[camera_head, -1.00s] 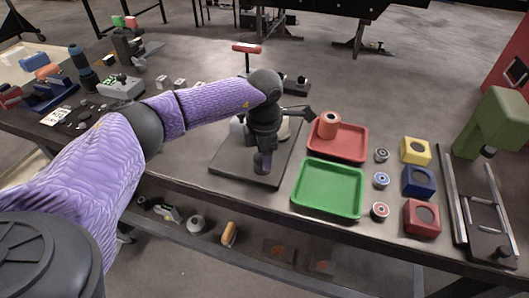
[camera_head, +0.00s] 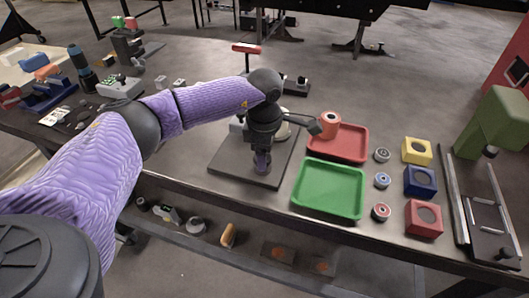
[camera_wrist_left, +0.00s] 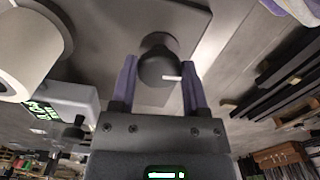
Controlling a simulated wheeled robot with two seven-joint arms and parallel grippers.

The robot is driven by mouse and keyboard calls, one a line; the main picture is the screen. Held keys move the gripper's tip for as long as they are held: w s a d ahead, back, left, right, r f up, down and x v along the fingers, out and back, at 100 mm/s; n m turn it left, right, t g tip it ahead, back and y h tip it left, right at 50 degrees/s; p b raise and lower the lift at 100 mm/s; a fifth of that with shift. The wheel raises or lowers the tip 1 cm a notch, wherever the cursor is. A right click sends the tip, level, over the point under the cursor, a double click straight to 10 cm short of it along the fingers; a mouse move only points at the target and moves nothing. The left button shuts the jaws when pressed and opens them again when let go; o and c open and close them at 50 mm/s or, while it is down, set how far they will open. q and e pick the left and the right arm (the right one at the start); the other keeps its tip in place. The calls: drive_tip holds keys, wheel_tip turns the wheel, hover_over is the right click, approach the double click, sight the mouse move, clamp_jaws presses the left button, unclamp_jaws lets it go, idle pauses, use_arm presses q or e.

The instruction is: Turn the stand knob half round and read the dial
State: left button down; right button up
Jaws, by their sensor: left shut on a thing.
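The stand's dark flat base plate (camera_head: 228,168) lies on the bench in the middle of the head view. My left gripper (camera_head: 262,163) points down over it, and my wrist hides most of the stand. In the left wrist view, the dark round knob (camera_wrist_left: 158,66) with a white pointer mark sits between the purple fingers of my left gripper (camera_wrist_left: 158,82), which is shut on it. A large pale cylinder (camera_wrist_left: 22,52) shows at the left there. I cannot make out a dial reading. My right gripper is not in view.
Right of the stand are a green tray (camera_head: 328,190), a red tray (camera_head: 350,143) with an orange cylinder (camera_head: 328,124) by it, and several rings and coloured blocks. A grey box (camera_head: 120,87) and tools lie to the left. A lower shelf runs below.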

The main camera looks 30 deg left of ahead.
use_arm(q)
drive_tip(key=shift+c, duration=0.4)
unclamp_jaws()
wheel_tip(320, 180, up, 10)
drive_tip(key=p, duration=0.1)
